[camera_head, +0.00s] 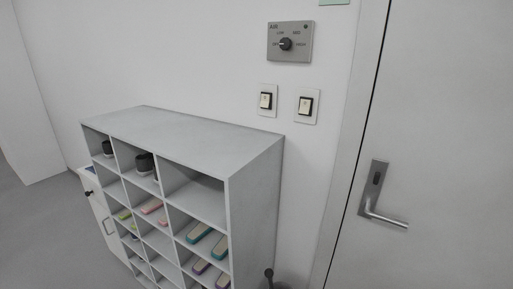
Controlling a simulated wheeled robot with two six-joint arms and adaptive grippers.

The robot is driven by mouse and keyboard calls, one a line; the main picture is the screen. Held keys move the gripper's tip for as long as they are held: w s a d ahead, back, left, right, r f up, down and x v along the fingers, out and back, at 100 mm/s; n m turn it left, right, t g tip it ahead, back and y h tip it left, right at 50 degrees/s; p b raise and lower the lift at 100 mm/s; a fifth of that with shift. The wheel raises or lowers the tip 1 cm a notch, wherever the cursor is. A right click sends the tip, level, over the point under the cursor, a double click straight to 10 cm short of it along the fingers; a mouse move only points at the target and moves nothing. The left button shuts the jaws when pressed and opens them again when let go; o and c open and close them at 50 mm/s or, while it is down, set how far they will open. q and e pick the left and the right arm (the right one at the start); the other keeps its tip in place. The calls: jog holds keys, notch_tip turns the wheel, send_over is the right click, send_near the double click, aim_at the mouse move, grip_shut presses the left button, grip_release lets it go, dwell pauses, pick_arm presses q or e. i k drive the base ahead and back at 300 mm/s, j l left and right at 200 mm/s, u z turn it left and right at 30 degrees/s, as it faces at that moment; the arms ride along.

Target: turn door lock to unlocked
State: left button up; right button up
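A light grey door (453,130) fills the right side of the head view. On its left part is a metal lock plate (376,180) with a dark slot-like lock piece in its upper half. A lever handle (385,217) extends to the right from the plate's lower end. The lock piece is too small to tell whether it is locked or unlocked. Neither of my grippers shows in this view.
A grey cubby shelf (200,133) holding shoes and slippers stands against the wall, left of the door. A dial panel (290,42) and two switches (265,100) (306,104) are on the wall. A dark object (269,275) stands beside the shelf. Floor at left is clear.

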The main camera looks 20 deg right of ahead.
aim_at(377, 175)
jog(key=z, duration=2.45)
